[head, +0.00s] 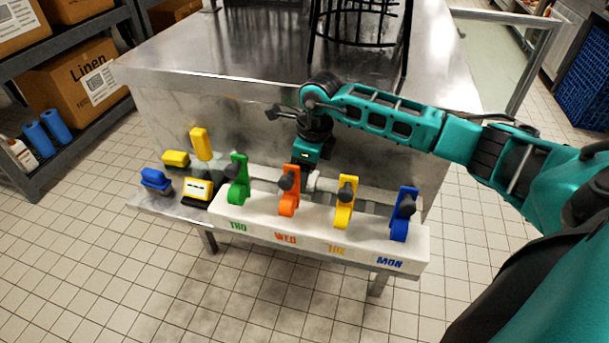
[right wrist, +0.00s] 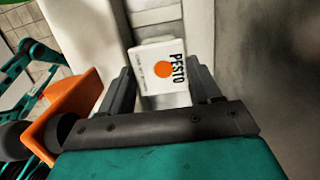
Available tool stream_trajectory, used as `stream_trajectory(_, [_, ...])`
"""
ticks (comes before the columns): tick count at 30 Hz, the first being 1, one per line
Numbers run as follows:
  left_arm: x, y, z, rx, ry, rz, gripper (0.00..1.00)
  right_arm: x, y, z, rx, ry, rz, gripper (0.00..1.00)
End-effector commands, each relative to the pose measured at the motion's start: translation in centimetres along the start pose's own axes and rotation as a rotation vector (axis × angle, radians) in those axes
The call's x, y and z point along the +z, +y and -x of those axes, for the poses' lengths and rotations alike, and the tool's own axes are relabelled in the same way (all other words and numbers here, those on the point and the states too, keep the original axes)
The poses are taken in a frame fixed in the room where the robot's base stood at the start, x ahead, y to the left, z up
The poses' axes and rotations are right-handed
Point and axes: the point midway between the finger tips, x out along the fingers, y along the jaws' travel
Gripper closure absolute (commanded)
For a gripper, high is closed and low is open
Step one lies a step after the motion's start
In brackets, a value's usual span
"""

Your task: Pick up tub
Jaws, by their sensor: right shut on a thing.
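The tub (right wrist: 160,70) is white with a square lid marked PESTO and an orange dot, seen in the right wrist view. My right gripper (right wrist: 165,88) has its two dark fingers on either side of the tub and is shut on it. In the head view the right gripper (head: 308,168) points down behind the white rack, and a small white part of the tub (head: 311,181) shows below it. The orange clip partly hides the tub there. My left gripper is not in view.
A white rack (head: 262,236) marked THU, WED, TUE and MON carries green, orange (head: 289,190), yellow and blue (head: 404,214) clips close to the gripper. Yellow and blue items (head: 156,181) stand left. A steel counter (head: 250,45) rises behind, with a black wire basket (head: 362,25).

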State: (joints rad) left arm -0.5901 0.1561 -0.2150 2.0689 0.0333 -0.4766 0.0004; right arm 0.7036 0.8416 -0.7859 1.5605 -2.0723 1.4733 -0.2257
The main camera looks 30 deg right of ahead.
Motion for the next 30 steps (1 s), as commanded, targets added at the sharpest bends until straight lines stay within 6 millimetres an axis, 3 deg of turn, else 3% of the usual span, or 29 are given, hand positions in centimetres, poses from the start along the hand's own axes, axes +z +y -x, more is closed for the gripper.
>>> stream_trajectory(21, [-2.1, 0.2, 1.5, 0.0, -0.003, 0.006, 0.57, 2.4, -0.1, 15.7, -0.003, -0.004, 0.0, 1.0])
stream_trajectory(30, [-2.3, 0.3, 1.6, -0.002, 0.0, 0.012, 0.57, 2.8, 0.0, 18.5, 0.0, -0.001, -0.001, 1.0])
